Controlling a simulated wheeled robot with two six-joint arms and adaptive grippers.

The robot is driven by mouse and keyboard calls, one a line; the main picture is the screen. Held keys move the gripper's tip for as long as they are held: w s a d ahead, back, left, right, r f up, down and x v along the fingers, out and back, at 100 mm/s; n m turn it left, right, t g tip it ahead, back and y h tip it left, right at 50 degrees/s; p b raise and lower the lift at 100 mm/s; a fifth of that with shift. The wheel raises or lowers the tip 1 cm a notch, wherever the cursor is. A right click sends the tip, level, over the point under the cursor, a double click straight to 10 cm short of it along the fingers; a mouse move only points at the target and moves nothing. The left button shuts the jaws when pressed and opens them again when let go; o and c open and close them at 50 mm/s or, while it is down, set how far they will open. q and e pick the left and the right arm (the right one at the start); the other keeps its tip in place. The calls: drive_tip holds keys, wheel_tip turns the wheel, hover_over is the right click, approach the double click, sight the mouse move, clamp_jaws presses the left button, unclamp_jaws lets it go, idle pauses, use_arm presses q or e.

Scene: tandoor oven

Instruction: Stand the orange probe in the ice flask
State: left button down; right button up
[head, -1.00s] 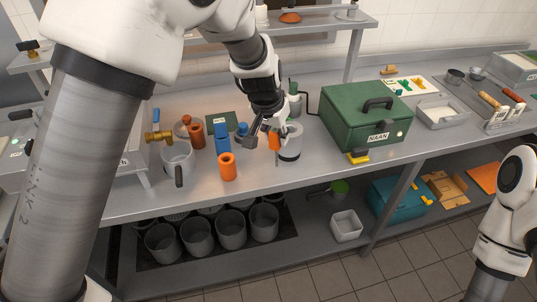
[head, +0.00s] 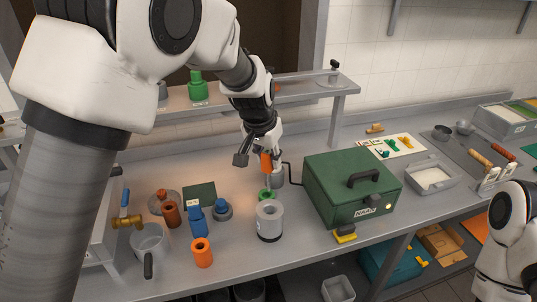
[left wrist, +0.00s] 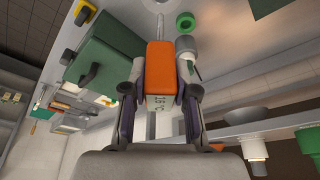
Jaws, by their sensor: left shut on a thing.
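The orange probe (head: 266,162) is held in my left gripper (head: 262,155), upright with its thin stem pointing down. In the left wrist view the probe's orange handle (left wrist: 161,68) sits between the two fingers, with a printed label at its end. The ice flask (head: 269,222), a pale cylinder with an open round top and a dark band at its base, stands on the counter. The probe is above and behind the flask in the head view, apart from it. The stem's tip is small near a green ring (head: 266,194). My right gripper is out of view.
A green box (head: 352,188) marked NAAN stands right of the flask. A shelf (head: 300,88) runs behind the arm. The counter's front edge is clear near the flask.

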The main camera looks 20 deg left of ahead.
sight(269, 187)
use_arm(q)
drive_tip(key=b+x, duration=0.1)
drive_tip(key=x, duration=0.2)
drive_tip(key=s+b+x, duration=0.1)
drive_tip(key=x, duration=0.1)
drive_tip(key=shift+w+a+f+b, duration=0.2)
drive_tip(key=shift+f+b, duration=0.15)
drive_tip(key=shift+f, duration=0.15)
drive_tip(key=shift+s+f, duration=0.1)
drive_tip(key=shift+f, duration=0.25)
drive_tip(key=shift+w+f, duration=0.5)
drive_tip(key=shift+w, duration=0.05)
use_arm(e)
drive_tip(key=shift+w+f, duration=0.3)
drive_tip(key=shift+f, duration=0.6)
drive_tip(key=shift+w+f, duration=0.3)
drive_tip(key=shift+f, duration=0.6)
use_arm(q)
drive_tip(key=shift+s+r, duration=0.1)
drive_tip(key=shift+s, duration=0.05)
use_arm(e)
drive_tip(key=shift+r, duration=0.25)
use_arm(q)
wheel_tip(269, 187, down, 9)
drive_tip(key=b, duration=0.5)
drive_tip(key=shift+r, duration=0.15)
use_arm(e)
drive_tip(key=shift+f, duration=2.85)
